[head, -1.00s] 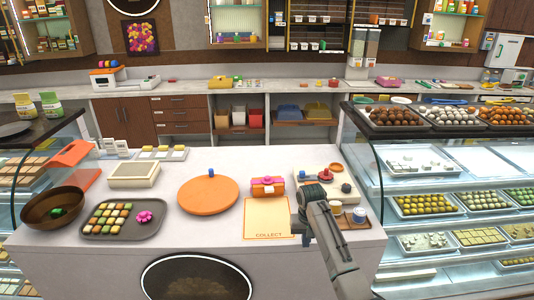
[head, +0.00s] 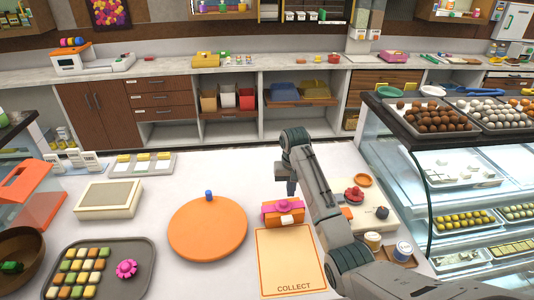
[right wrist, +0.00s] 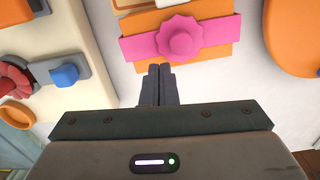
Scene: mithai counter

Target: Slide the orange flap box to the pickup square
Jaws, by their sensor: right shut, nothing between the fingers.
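The orange flap box (head: 270,222), with a pink band and a pink flower-shaped knob, sits at the back edge of the pickup square (head: 290,258), a cream mat with an orange outline marked COLLECT. My right gripper (head: 292,192) is shut and empty, over the box's far right side in the head view. In the right wrist view the box (right wrist: 218,57) lies at the top, and the shut fingers (right wrist: 158,72) point at its edge. I cannot tell whether they touch it. My left gripper is not in view.
A round orange board (head: 207,230) with a blue knob lies left of the box. A cream board (head: 366,222) with red and dark knobs lies to the right, partly behind my arm. A grey sweets tray (head: 143,280) is at front left. A glass display case (head: 430,185) borders the right.

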